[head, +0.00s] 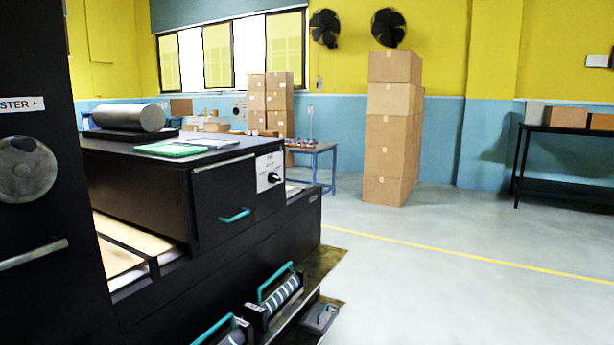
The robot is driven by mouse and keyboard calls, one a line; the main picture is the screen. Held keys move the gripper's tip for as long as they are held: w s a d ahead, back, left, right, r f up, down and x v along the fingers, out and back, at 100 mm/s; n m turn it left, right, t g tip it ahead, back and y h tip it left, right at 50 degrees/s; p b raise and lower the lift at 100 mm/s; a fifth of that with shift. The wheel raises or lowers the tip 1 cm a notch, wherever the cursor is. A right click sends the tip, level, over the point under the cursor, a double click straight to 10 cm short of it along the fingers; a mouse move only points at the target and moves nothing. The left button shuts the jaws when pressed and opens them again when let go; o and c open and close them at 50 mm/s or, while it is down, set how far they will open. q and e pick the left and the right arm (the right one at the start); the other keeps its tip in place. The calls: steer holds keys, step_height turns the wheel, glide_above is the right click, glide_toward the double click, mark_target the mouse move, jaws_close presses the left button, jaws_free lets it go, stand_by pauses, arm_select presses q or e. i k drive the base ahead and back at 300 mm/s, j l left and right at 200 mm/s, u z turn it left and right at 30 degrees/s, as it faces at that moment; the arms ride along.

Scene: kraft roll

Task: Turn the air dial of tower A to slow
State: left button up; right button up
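A black machine fills the left and middle of the head view. A white panel (270,170) on its right end carries a small black dial (274,178); its markings are too small to read. A large grey round knob (26,170) sits on a dark upright cabinet (75,250) at the far left, under a white label (20,105) that reads "STER +", cut off by the frame. I cannot tell which of these, if any, belongs to tower A. Neither of my grippers is in view.
A metal roll (128,117) and a green sheet (172,150) lie on the machine top. A teal handle (235,215) and rollers with teal handles (282,292) stick out low in front. Tall stacked boxes (390,130) stand behind. The floor (470,290) at right is clear.

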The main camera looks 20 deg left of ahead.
mark_target(272, 178)
steer(key=i+l, duration=0.25)
steer(key=i, duration=0.15)
steer(key=i+l, duration=0.25)
steer(key=i, duration=0.2)
steer(key=i+l, duration=0.2)
steer(key=i, duration=0.2)
steer(key=l+z, duration=0.05)
